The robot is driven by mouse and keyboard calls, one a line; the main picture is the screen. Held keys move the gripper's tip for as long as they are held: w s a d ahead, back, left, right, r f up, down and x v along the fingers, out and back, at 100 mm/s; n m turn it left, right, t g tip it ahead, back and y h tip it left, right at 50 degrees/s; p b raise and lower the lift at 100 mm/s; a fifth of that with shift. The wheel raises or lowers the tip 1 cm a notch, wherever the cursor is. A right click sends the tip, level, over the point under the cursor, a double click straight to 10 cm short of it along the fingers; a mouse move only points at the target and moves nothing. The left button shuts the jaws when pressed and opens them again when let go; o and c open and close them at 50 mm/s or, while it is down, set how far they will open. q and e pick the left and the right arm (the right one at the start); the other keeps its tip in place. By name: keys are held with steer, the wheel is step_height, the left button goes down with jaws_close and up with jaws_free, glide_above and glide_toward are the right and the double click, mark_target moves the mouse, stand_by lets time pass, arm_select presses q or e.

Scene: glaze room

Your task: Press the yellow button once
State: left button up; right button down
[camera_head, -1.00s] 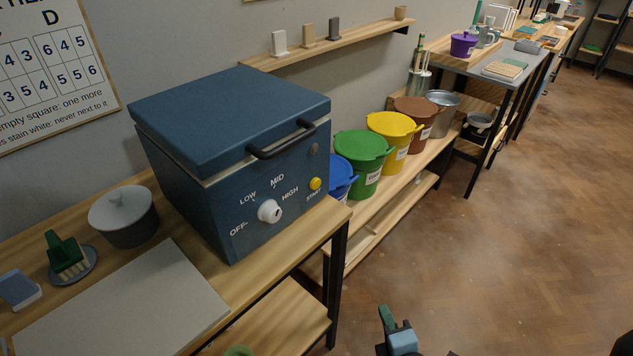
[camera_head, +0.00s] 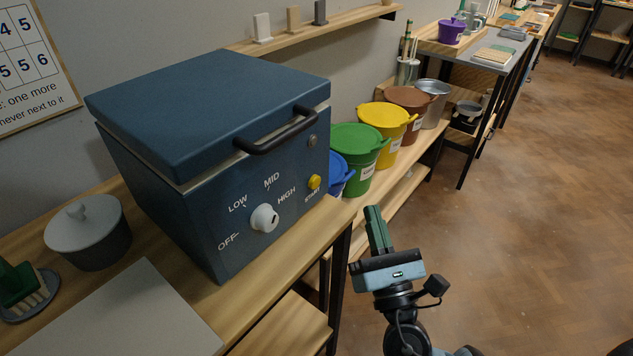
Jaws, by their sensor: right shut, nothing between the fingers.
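The yellow button (camera_head: 314,182) sits on the front panel of the blue kiln-like box (camera_head: 200,190), above the word START. A white dial (camera_head: 264,218) with OFF, LOW, MID and HIGH around it is to the button's left. My right gripper (camera_head: 374,212) is shut and empty, its green fingers together and pointing up. It is to the right of the box and lower in the picture than the button, clear of it. My left gripper does not show.
The box stands on a wooden table (camera_head: 300,262) with a lidded grey pot (camera_head: 88,230) and a pale board (camera_head: 135,315). Coloured buckets, including a green one (camera_head: 355,158) and a yellow one (camera_head: 385,130), stand on a low shelf behind. Open floor (camera_head: 530,220) lies to the right.

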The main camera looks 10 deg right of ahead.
mark_target(315, 182)
steer(key=w+a, duration=0.1)
steer(key=w, duration=0.1)
steer(key=w+a, duration=0.4)
steer(key=shift+w+f+b, duration=0.1)
steer(key=shift+w+b, duration=0.1)
steer(key=shift+b, duration=0.2)
steer(key=shift+w+a, duration=0.2)
steer(key=shift+w, duration=0.1)
stand_by(1.8)
steer(key=shift+w+a+b, duration=0.2)
steer(key=shift+w+b, duration=0.05)
steer(key=shift+b, duration=0.05)
